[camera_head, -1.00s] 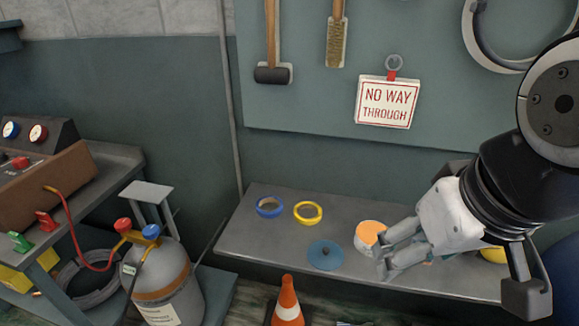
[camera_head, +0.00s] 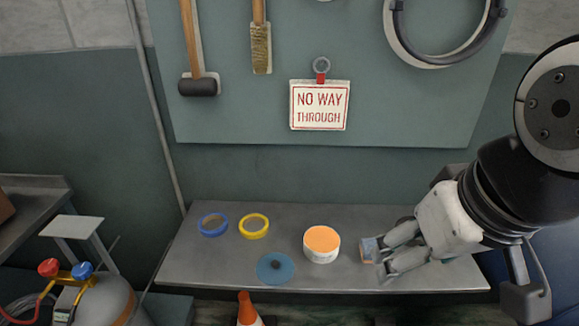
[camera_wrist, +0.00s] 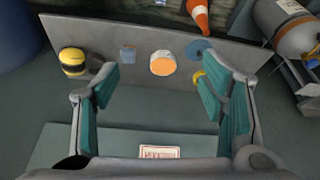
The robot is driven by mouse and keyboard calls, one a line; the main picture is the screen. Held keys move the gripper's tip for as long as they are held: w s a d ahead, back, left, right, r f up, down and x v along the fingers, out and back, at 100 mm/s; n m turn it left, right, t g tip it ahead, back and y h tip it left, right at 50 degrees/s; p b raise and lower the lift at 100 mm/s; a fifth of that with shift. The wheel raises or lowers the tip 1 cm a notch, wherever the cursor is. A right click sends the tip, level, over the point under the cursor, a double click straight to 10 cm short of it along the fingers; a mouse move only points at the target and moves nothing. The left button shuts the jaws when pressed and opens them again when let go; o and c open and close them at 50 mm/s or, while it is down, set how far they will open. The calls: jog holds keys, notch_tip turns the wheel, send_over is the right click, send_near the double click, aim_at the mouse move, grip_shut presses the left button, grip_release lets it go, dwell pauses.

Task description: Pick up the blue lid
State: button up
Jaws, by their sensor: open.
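The blue lid (camera_head: 275,268) is a flat round disc with a dark knob in its middle. It lies near the front edge of the grey bench (camera_head: 330,222), left of a white tub with an orange top. In the wrist view the lid (camera_wrist: 199,48) shows at upper right, partly covered by a gripper finger. My gripper (camera_head: 388,262) is open and empty, to the right of the tub and well right of the lid. In the wrist view its teal-padded fingers (camera_wrist: 160,90) are spread wide.
The orange-topped tub (camera_head: 322,245) stands between my gripper and the lid. A blue ring (camera_head: 213,224) and a yellow ring (camera_head: 254,226) lie behind the lid. A small blue-grey block (camera_wrist: 128,54) and a yellow-black item (camera_wrist: 74,62) are on the bench. A traffic cone (camera_head: 248,310) stands in front.

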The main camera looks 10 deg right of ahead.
dwell(0.3)
jog(key=shift+w, duration=0.25)
jog(key=c, duration=0.6)
jog(key=n+g+y+b, duration=0.1)
jog(key=n+g, duration=0.3)
jog(key=n, duration=1)
send_over(275, 262)
jog(key=f, duration=3.1)
jog(key=shift+d+f, duration=0.35)
jog(key=shift+a+f, duration=0.15)
jog(key=shift+f, duration=1.2)
jog(key=shift+a+f, duration=0.15)
jog(key=shift+f, duration=1.2)
